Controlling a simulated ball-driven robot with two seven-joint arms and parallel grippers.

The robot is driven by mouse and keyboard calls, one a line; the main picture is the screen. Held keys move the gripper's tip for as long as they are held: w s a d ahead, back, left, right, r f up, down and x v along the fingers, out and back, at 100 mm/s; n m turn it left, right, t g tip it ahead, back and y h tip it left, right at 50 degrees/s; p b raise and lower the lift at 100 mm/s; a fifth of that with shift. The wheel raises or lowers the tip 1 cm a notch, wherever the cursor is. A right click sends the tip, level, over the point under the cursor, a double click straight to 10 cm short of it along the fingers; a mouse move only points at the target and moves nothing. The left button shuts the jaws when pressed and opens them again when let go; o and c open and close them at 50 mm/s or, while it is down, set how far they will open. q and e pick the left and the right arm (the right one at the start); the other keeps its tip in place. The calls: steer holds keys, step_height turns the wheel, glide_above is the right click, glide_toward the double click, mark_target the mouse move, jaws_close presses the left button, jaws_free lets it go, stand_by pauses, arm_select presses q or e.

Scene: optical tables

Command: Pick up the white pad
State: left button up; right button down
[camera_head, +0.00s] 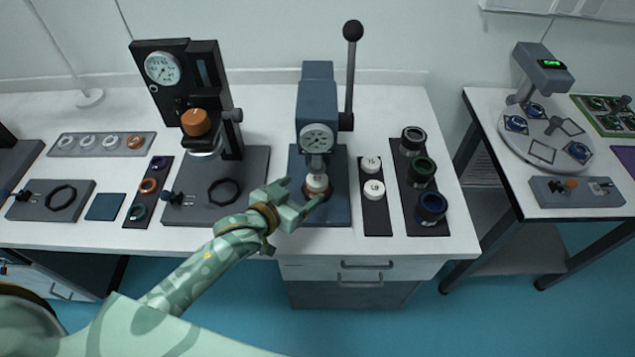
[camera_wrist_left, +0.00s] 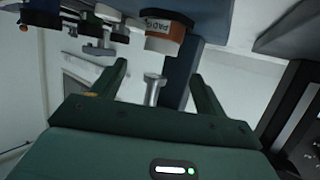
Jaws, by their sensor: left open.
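A white pad (camera_head: 317,182) sits on an orange-brown base (camera_head: 317,194) under the ram of the blue-grey lever press (camera_head: 317,85). In the left wrist view, which looks inverted, the white pad (camera_wrist_left: 163,45) meets the lettered orange part, with the metal ram (camera_wrist_left: 154,90) facing it and a gap between. Two more white pads (camera_head: 371,164) (camera_head: 374,190) lie on a dark strip right of the press. My left gripper (camera_head: 303,192) is open, its fingers at the press close to the pad, with nothing held. It also shows in the left wrist view (camera_wrist_left: 158,73). My right gripper is not seen.
A dark press with a gauge and orange knob (camera_head: 195,122) stands left of the lever press. Dark lens-like rings (camera_head: 421,171) stand on a strip to the right. The press lever (camera_head: 352,75) rises upright. A second table (camera_head: 490,112) stands at right across a gap.

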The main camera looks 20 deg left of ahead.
mark_target(316, 181)
arm_select(q)
steer(key=shift+x, duration=0.8)
steer(key=b+x, duration=0.1)
steer(key=x, duration=0.1)
steer(key=b+x, duration=0.1)
steer(key=x, duration=0.2)
steer(key=shift+f, duration=0.35)
steer(key=shift+r, duration=0.1)
steer(key=c, duration=1.2)
steer(key=shift+o, duration=0.2)
